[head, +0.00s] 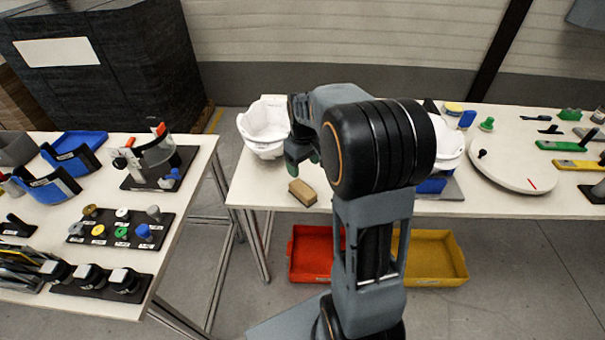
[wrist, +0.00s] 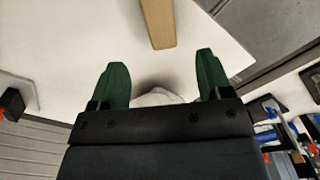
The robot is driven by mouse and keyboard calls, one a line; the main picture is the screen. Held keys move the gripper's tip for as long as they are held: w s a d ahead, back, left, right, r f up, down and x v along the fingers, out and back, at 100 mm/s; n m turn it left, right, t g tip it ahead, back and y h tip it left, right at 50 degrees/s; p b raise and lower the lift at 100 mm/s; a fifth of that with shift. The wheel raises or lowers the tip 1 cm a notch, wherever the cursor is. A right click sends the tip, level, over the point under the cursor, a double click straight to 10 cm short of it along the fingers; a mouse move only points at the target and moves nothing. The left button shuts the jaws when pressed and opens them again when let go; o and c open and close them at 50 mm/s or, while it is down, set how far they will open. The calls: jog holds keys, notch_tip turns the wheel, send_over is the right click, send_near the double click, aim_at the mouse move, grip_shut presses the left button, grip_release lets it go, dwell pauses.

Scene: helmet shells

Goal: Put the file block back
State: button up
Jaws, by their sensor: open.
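The file block, a tan brick-like block (head: 302,192), lies on the white table near its front left edge. In the wrist view it shows as a tan bar (wrist: 158,22) at the top, beyond the fingertips. My gripper (head: 303,160) is above the table, a little behind the block in the head view. Its two green fingers (wrist: 160,82) are apart with no block between them. In the head view, my arm hides part of the table.
A white helmet shell (head: 265,130) stands at the table's back left, close to my gripper. Red (head: 312,272) and yellow (head: 436,275) trays sit below the table. A round white disc (head: 515,172) lies to the right. A left table (head: 190,210) holds several tools, across a gap.

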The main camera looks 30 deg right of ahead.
jog(key=s+a+r+m+t, duration=0.1)
jog(key=s+a+r, duration=0.1)
jog(key=s+a, duration=0.3)
jog(key=s+a+r+m+t, duration=0.2)
jog(key=s+a, duration=0.3)
jog(key=s, duration=0.5)
jog(key=shift+s, duration=0.4)
